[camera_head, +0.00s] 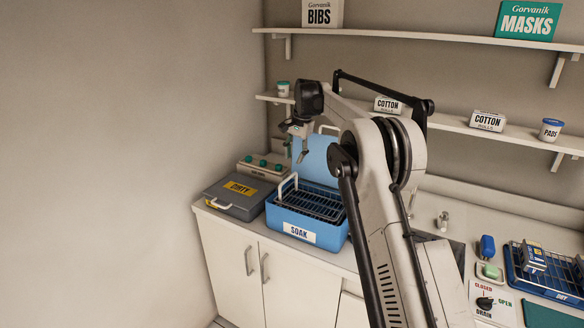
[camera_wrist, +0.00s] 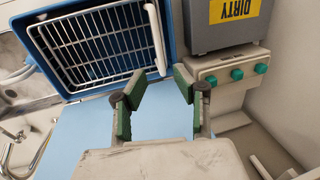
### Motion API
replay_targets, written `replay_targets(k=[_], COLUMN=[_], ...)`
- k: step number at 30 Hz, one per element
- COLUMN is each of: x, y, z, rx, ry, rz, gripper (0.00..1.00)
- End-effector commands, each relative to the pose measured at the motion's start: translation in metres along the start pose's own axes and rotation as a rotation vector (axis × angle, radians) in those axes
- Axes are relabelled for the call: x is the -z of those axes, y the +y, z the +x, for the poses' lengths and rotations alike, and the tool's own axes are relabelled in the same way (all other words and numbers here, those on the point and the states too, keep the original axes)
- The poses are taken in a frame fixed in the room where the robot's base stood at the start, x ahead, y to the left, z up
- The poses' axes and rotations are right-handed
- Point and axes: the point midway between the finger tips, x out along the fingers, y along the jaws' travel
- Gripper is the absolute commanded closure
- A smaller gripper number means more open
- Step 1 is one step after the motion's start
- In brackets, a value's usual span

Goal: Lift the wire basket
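The wire basket (camera_head: 318,204) is a dark metal grid sitting in the blue tub labelled SOAK (camera_head: 325,234) on the counter. A white handle (camera_head: 289,184) stands up at its left side. In the wrist view the basket (camera_wrist: 85,45) fills the tub at the upper left, and its white handle (camera_wrist: 155,38) is at its right edge. My gripper (camera_head: 300,152) is above and behind the tub, apart from the basket. In the wrist view my gripper (camera_wrist: 160,86) is open and empty, with the light blue lid behind it.
The tub's open light blue lid (camera_head: 314,158) stands up behind it. A grey case labelled DIRTY (camera_head: 222,203) is to the left, with a box with green knobs (camera_head: 262,167) behind it. A shelf (camera_head: 450,122) runs above the counter. A blue rack (camera_head: 540,282) is at right.

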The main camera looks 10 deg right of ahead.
Motion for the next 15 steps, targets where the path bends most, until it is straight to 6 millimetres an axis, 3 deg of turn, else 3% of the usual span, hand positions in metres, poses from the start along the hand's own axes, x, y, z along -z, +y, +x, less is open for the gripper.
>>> replay_targets(k=[6,15], x=[0.0,0.0], y=[0.0,0.0], z=[-0.032,-0.044], rx=[0.0,0.0], ry=[0.0,0.0], rz=[0.0,0.0], gripper=[0.72,0.72])
